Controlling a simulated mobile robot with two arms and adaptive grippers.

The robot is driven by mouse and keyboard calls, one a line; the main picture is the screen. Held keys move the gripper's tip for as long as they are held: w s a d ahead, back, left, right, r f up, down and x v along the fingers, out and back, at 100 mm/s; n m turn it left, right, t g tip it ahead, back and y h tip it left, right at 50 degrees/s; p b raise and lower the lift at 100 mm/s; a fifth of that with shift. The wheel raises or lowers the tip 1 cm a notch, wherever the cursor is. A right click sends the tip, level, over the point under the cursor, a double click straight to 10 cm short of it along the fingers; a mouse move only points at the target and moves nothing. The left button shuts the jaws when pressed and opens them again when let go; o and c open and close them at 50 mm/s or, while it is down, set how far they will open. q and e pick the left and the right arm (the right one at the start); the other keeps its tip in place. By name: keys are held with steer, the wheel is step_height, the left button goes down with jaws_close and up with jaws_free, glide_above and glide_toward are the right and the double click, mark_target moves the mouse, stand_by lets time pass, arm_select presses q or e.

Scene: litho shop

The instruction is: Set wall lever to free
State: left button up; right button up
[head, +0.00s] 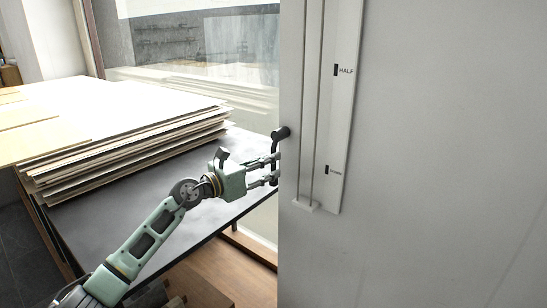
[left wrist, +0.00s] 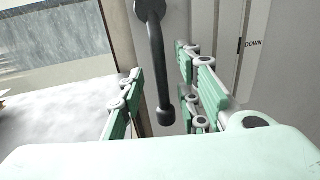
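The wall lever (head: 275,146) is a dark handle with a round pivot at the left edge of the grey wall panel, seen in the head view. In the left wrist view the lever (left wrist: 158,70) hangs down from its pivot, its thicker end low in the picture. In the left wrist view my left gripper's fingers (left wrist: 165,95) are apart, one on each side of the lever end, with visible gaps. No "free" mark is readable. My right gripper is out of view.
A white vertical scale strip (head: 341,100) with thin rods is on the wall panel (head: 440,150); it reads HALF, and DOWN in the left wrist view. Stacked boards (head: 130,135) lie on a dark table (head: 130,208) behind my left arm. A window is behind.

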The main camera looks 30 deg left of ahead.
arm_select(q)
steer(key=shift+p+x, duration=0.35)
steer(key=shift+x, duration=1.1)
steer(key=shift+c, duration=0.3)
jaws_close()
